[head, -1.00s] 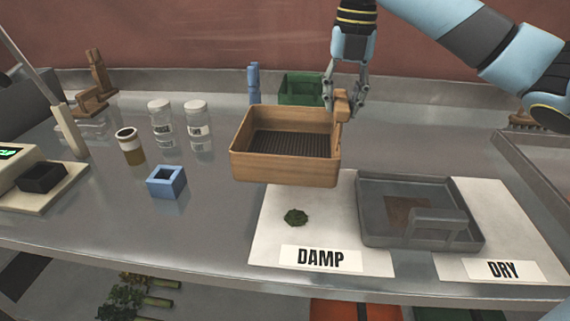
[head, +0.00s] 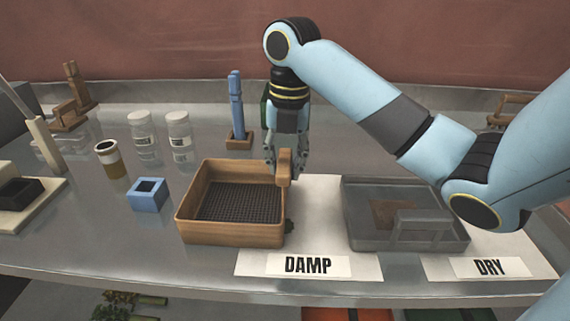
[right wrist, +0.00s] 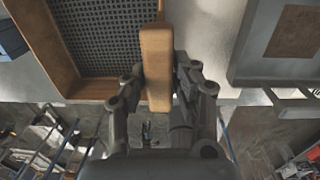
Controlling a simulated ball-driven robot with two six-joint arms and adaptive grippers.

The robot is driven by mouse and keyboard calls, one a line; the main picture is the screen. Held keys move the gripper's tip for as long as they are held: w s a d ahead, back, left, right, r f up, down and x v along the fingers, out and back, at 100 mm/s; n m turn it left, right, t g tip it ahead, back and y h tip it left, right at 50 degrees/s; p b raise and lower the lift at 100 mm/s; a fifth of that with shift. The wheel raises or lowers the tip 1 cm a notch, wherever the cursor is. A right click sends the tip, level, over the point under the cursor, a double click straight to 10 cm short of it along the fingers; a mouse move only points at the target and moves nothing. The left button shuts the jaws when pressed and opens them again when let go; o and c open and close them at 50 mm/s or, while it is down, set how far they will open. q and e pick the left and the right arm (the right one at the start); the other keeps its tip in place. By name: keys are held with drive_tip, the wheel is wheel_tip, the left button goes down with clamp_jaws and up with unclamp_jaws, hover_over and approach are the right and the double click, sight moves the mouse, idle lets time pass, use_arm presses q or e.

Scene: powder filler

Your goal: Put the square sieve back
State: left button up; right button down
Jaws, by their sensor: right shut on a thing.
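The square sieve (head: 231,233) is a wooden box with a dark mesh bottom and a wooden handle block on its right wall. In the head view it is at the middle of the counter, level, partly over the left edge of the DAMP mat (head: 318,215). I cannot tell whether it touches the counter. My right gripper (head: 284,172) is shut on the sieve's handle. The right wrist view shows the handle (right wrist: 156,65) between the two fingers, with the mesh to its left. My left gripper is not in view.
A grey tray (head: 358,242) with a handle stands right of the sieve, by the DRY label (head: 489,267). A blue square ring (head: 147,197), a brown-filled jar (head: 110,160) and two clear jars stand left. A blue tool stands upright in a wooden base (head: 238,141) behind. A dark green clump (head: 289,227) shows beside the sieve.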

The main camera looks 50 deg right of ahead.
drive_tip(key=c, duration=1)
unclamp_jaws()
drive_tip(key=shift+c, duration=0.2)
drive_tip(key=shift+r, duration=0.1)
drive_tip(key=shift+r, duration=0.3)
wheel_tip(320, 180, up, 11)
drive_tip(key=p, duration=1)
drive_tip(key=shift+s+d+r, duration=0.15)
drive_tip(key=shift+s+d, duration=0.05)
